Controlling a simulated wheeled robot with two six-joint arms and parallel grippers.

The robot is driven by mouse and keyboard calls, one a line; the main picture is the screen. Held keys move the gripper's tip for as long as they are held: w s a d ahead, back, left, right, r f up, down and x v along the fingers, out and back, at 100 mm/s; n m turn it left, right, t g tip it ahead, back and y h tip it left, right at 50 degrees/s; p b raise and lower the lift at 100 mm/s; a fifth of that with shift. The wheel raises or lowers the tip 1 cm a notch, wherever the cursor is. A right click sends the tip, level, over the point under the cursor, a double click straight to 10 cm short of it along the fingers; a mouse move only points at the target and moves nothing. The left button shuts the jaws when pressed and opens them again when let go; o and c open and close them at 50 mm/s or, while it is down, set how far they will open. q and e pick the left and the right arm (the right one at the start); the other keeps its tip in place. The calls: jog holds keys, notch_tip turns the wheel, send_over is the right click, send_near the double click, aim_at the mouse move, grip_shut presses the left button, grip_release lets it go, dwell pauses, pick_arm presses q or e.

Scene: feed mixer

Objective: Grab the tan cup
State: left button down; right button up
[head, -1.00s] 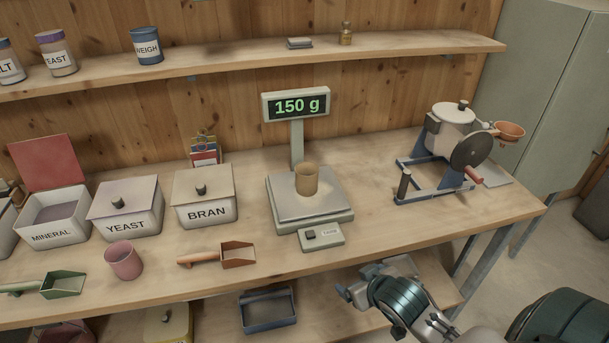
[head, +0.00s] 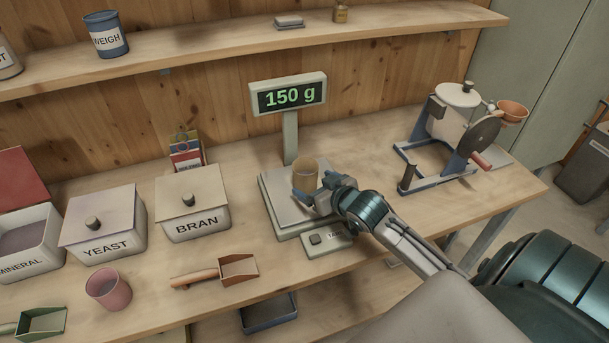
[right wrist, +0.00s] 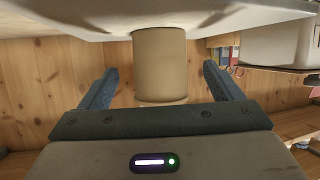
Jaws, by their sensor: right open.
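The tan cup (head: 305,173) stands upright on the pan of the scale (head: 276,204), whose display (head: 289,95) reads 150 g. My right gripper (head: 315,187) is at the cup's right front side, low near the pan. In the right wrist view the picture is upside down, and the tan cup (right wrist: 159,65) lies between the two spread fingers of my right gripper (right wrist: 160,72), with a gap on each side. The gripper is open and holds nothing. My left gripper is not in view.
A pink cup (head: 108,290) and a scoop with a brown pan (head: 239,269) lie left of the scale. The BRAN bin (head: 193,206) and YEAST bin (head: 104,223) stand behind them. A hand-cranked mill (head: 455,125) stands at the right. Bench between scale and mill is clear.

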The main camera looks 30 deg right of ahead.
jog(key=shift+p+x, duration=0.7)
jog(key=shift+x, duration=0.5)
jog(key=x, duration=0.3)
jog(key=shift+s+f, duration=0.2)
jog(key=shift+f, duration=0.05)
jog(key=shift+s, duration=0.1)
jog(key=shift+c, duration=0.5)
jog(key=c, duration=1.1)
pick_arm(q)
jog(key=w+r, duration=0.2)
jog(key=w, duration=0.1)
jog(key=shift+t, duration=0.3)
